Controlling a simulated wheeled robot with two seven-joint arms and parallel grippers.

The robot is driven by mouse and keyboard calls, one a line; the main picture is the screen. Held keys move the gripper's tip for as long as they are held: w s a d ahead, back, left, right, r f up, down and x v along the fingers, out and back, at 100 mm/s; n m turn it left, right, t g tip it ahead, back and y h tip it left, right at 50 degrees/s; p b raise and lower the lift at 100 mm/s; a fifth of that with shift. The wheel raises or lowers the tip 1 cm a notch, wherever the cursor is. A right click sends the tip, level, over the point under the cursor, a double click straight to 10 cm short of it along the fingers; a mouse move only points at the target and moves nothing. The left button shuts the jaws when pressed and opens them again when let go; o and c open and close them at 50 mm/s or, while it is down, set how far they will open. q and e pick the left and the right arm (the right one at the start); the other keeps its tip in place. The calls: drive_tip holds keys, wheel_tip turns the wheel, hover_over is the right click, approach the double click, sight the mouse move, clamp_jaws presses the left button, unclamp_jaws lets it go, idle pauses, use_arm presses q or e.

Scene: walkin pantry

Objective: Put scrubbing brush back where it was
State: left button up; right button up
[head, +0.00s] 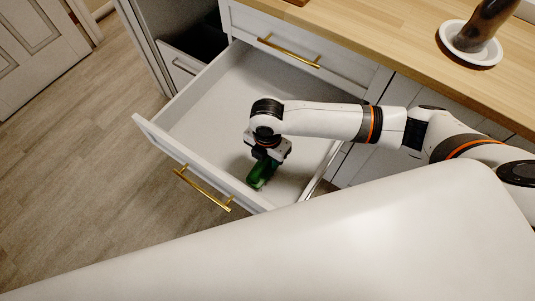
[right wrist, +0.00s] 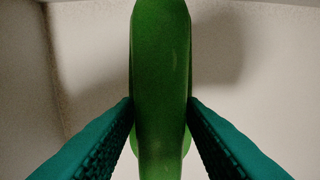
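The green scrubbing brush (head: 261,174) is low inside the open white drawer (head: 205,108), near its front right corner. My right gripper (head: 266,162) points down into the drawer over the brush. In the right wrist view, the brush's smooth green handle (right wrist: 161,75) runs up the middle of the picture. The two teal fingers of my right gripper (right wrist: 160,112) press against it from both sides. The bristles cannot be made out. I cannot tell whether the brush touches the drawer floor. My left gripper is not in view.
The drawer's front panel has a gold handle (head: 202,188). A wooden countertop (head: 390,38) runs above the cabinets, with a brown object on a white dish (head: 449,44) at the right. The rest of the drawer floor looks empty. Wood flooring lies at the left.

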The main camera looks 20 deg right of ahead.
drive_tip(key=shift+o, duration=0.7)
drive_tip(key=shift+r, duration=0.1)
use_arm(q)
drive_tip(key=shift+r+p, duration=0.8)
use_arm(e)
wheel_tip(320, 180, up, 12)
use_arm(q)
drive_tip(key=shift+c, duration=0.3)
use_arm(e)
drive_tip(key=shift+r, duration=0.1)
